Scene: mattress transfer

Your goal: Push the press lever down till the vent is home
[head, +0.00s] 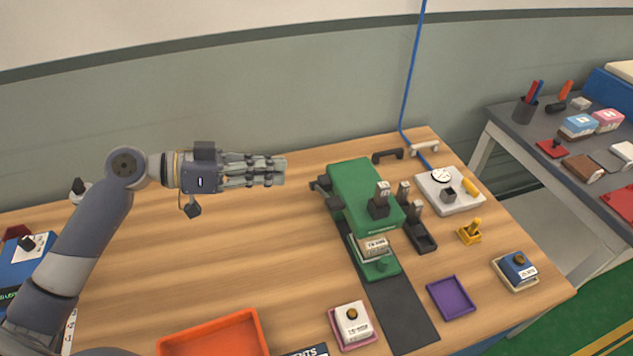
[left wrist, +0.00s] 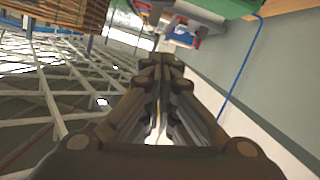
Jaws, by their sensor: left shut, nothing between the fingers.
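A green press (head: 362,188) stands on the wooden table. A dark lever-like part (head: 322,186) sticks out at its left side. A white labelled block (head: 375,247), likely the vent, sits in a green holder (head: 382,268) at the front of the press; how deep it sits I cannot tell. My left gripper (head: 283,170) is shut and empty, held above the table to the left of the dark part, pointing right and apart from it. In the left wrist view the shut fingers (left wrist: 162,80) fill the middle, with a green piece, likely the press, at the top edge (left wrist: 225,8).
An orange tray (head: 215,335), a purple tray (head: 451,298) and a pink tray with a white block (head: 352,322) lie near the front. A gauge unit (head: 448,190) with a blue hose stands behind right. A grey side table (head: 500,125) is beyond.

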